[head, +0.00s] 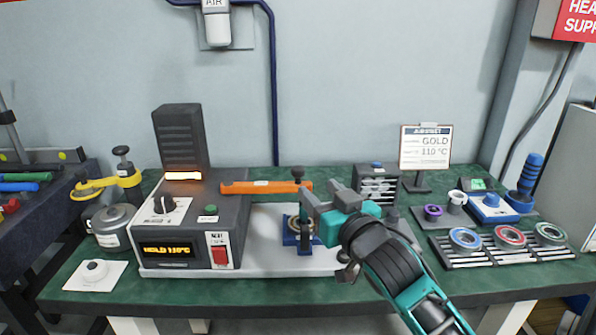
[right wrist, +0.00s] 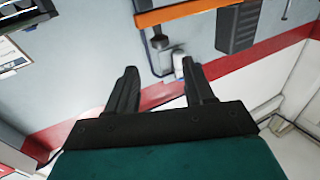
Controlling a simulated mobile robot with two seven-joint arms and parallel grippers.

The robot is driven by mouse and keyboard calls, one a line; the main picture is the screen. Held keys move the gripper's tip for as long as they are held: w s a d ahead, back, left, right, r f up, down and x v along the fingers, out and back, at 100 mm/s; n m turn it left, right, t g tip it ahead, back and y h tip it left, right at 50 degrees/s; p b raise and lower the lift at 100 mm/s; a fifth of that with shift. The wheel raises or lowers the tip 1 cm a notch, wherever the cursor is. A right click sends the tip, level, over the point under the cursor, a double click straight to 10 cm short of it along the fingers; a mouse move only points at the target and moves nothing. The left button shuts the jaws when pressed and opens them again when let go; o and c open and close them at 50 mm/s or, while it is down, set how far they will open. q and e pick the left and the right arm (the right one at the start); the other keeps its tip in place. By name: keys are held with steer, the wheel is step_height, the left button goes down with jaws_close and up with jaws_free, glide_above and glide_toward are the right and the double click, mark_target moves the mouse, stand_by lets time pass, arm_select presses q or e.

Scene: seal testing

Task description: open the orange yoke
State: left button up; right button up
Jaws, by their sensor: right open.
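The orange yoke (head: 262,187) is a flat horizontal bar. It runs from the grey heater unit to a black knob (head: 298,174) at its right end, above a blue fixture (head: 290,240) holding a ring-shaped part. My right gripper (head: 314,216) is open and empty, just below and right of the yoke's right end, partly hiding the fixture. In the right wrist view the open fingers (right wrist: 160,88) show with nothing between them, and an orange bar (right wrist: 185,12) crosses beyond them, apart from the fingertips. My left gripper is not in view.
The heater unit (head: 195,235) stands left with a lit display and red switch. A yellow-handled tool (head: 105,184) and a grey pot (head: 112,222) are farther left. To the right are a rack of rings (head: 500,250), a blue-based device (head: 493,208) and a sign (head: 425,148).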

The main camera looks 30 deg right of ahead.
mark_target(301, 173)
steer(key=w, duration=0.3)
steer(key=w+d, duration=0.1)
steer(key=w, duration=0.6)
steer(key=shift+w+d+f, duration=0.1)
steer(key=shift+w+d, duration=0.15)
steer(key=shift+d, duration=0.05)
jaws_close()
